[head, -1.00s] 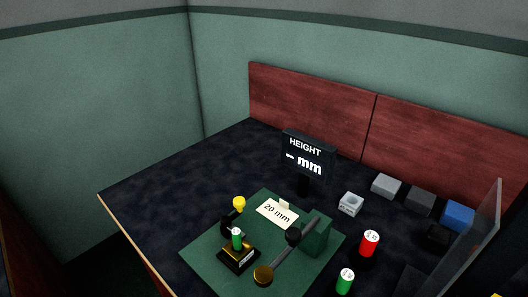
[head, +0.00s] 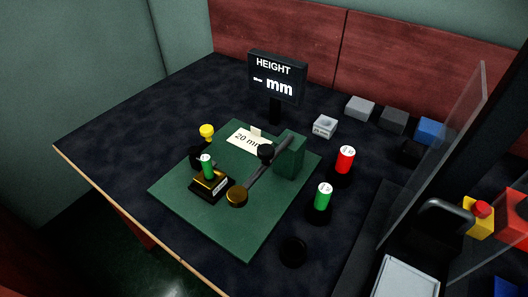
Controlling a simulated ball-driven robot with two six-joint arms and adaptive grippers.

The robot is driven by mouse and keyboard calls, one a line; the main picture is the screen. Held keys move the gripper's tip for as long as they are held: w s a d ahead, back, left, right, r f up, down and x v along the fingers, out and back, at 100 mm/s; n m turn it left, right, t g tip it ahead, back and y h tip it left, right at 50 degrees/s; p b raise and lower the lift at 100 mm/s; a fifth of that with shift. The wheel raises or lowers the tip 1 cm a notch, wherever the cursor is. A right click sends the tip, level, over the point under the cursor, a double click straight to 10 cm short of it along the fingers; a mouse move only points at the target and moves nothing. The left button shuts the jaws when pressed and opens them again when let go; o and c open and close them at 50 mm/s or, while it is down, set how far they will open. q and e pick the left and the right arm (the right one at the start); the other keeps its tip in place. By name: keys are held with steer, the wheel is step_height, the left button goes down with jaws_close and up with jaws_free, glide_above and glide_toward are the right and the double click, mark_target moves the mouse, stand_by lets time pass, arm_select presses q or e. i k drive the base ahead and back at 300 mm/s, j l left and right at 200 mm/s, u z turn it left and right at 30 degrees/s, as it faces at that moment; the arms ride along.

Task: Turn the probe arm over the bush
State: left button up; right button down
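The probe arm (head: 254,173) is a thin dark bar reaching from a green block (head: 290,155) on the green plate. It carries a black knob (head: 266,152) and ends in a round brass disc (head: 237,197). The bush appears to be the small green cylinder (head: 208,170) with a white top, upright on a gold-and-black base (head: 209,187). The disc is to the right of the bush, apart from it in the picture. A yellow knob (head: 207,131) stands behind the bush. The display (head: 276,78) reads "HEIGHT – mm". Neither gripper is in view.
A "20 mm" card (head: 249,139) lies on the green plate (head: 237,239). Red (head: 345,160) and green (head: 324,196) cylinders stand to its right. Several small blocks line the back right. A clear panel (head: 435,160) rises at right. The table's left side is clear.

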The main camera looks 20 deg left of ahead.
mark_target(236, 196)
steer(key=k+j+u, duration=0.85)
steer(key=u, duration=0.15)
steer(key=j, duration=0.1)
